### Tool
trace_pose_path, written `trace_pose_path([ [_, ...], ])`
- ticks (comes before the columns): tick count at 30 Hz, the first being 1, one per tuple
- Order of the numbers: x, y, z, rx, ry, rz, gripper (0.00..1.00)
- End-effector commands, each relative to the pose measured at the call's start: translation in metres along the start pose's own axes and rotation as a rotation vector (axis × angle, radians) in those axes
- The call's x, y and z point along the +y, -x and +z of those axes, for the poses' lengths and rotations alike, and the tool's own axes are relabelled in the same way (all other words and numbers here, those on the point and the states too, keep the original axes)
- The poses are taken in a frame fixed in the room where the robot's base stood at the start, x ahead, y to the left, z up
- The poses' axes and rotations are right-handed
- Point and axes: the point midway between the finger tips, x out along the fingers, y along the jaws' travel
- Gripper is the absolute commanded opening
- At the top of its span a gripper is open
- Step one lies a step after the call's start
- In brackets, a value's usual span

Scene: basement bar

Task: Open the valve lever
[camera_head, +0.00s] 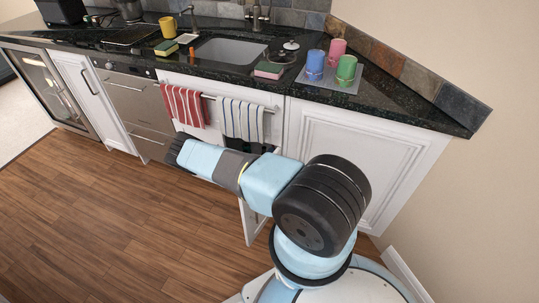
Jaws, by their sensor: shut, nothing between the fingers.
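I cannot make out the valve lever; my arm covers much of the opening below the sink (230,50). An open white cabinet door (250,220) stands out from the counter front, partly behind my arm. My arm reaches left across the cabinet front. My gripper (172,152) is the dark end of the arm, low in front of the cabinets below the red striped towel. It is shut and holds nothing; its fingertips are small and hard to see.
A red striped towel (186,106) and a blue striped towel (241,120) hang on a rail above my arm. Three cups, pink (337,50), blue (315,66) and green (346,72), stand on the counter. The wooden floor (90,220) at left is clear.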

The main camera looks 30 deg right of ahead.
Motion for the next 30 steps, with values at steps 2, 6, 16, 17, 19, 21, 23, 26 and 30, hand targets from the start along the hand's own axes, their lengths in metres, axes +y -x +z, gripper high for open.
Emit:
trace_pose_path([
  [2, -0.0006, -0.0008, 0.0007, 0.000, 0.000, 0.000, 0.00],
  [6, -0.0013, -0.0018, 0.0013, 0.000, 0.000, 0.000, 0.00],
  [16, -0.0029, -0.0040, 0.0029, 0.000, 0.000, 0.000, 0.00],
  [17, -0.0031, -0.0042, 0.0031, 0.000, 0.000, 0.000, 0.00],
  [19, -0.0034, -0.0047, 0.0034, 0.000, 0.000, 0.000, 0.00],
  [21, -0.0037, -0.0051, 0.0038, 0.000, 0.000, 0.000, 0.00],
  [23, -0.0040, -0.0055, 0.0041, 0.000, 0.000, 0.000, 0.00],
  [26, -0.0044, -0.0062, 0.0046, 0.000, 0.000, 0.000, 0.00],
  [30, -0.0051, -0.0071, 0.0053, 0.000, 0.000, 0.000, 0.00],
])
